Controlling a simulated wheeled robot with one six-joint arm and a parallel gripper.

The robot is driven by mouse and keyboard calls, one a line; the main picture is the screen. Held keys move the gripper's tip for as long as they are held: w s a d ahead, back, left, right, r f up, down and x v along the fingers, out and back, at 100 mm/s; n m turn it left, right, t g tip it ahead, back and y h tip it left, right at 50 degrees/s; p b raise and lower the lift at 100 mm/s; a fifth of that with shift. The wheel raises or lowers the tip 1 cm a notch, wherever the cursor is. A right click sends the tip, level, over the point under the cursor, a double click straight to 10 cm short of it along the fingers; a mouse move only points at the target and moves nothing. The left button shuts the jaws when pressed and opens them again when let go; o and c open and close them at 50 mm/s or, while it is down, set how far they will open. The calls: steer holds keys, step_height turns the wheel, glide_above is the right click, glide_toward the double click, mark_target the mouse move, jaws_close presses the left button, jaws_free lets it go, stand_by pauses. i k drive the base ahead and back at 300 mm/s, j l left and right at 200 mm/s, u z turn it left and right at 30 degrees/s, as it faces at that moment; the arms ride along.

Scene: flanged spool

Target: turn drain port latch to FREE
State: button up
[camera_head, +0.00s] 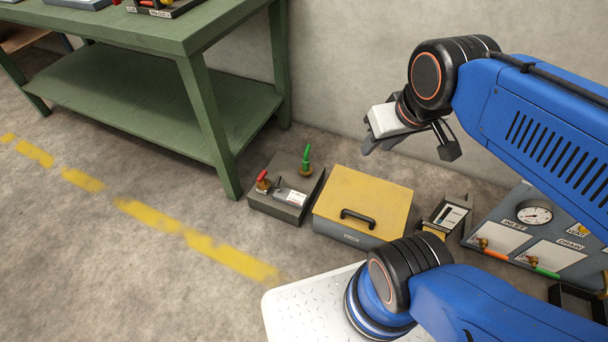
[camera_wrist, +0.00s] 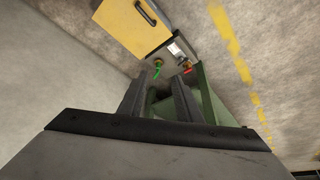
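A grey panel (camera_head: 510,228) at the right of the head view carries ports labelled INLET, VENT and DRAIN. The DRAIN label (camera_head: 569,245) is near the right edge, and a green-handled lever (camera_head: 546,272) sits below and left of it. I cannot read the FREE marking. My blue arm covers the panel's right side. My gripper (camera_head: 370,147) is up in the air, left of the panel and well apart from it. In the wrist view my gripper (camera_wrist: 164,80) has its two fingers spread with nothing between them.
A dark grey box (camera_head: 287,186) with red and green levers stands on the floor beside a yellow-lidded box (camera_head: 362,200). A small open box (camera_head: 446,214) is between that and the panel. A green bench (camera_head: 150,38) stands at left.

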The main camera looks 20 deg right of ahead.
mark_target(279, 184)
steer(key=i+j+z, duration=0.15)
steer(key=j+z, duration=0.25)
steer(key=j, duration=0.7)
steer(key=j+z, duration=0.45)
steer(key=j, duration=1.85)
